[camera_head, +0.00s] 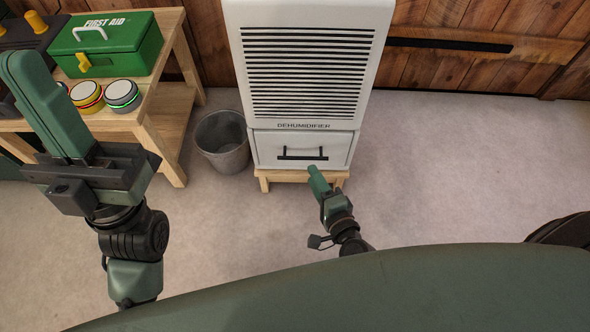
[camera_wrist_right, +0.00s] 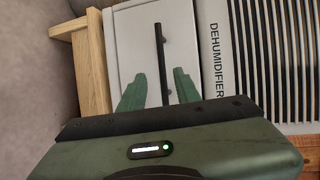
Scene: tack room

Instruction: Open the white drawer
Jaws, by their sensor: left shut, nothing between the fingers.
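The white drawer (camera_head: 270,142) is the lower front of the white dehumidifier and looks shut. Its black bar handle (camera_head: 302,154) runs across the front. My right gripper (camera_head: 314,170) is just below and in front of the handle's right part in the head view. In the right wrist view, the drawer (camera_wrist_right: 129,46) and handle (camera_wrist_right: 158,45) lie ahead of my open right gripper (camera_wrist_right: 160,84); the bar lines up with the gap between the fingers. I cannot tell if they touch it. My left gripper (camera_head: 18,62) is shut and empty, raised at the left.
The dehumidifier (camera_head: 308,70) stands on a low wooden stand (camera_head: 262,177). A grey bin (camera_head: 222,150) is beside it. A wooden table (camera_head: 160,125) at left holds a green first aid box (camera_head: 112,50) and round tins (camera_head: 122,95). Floor at right is clear.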

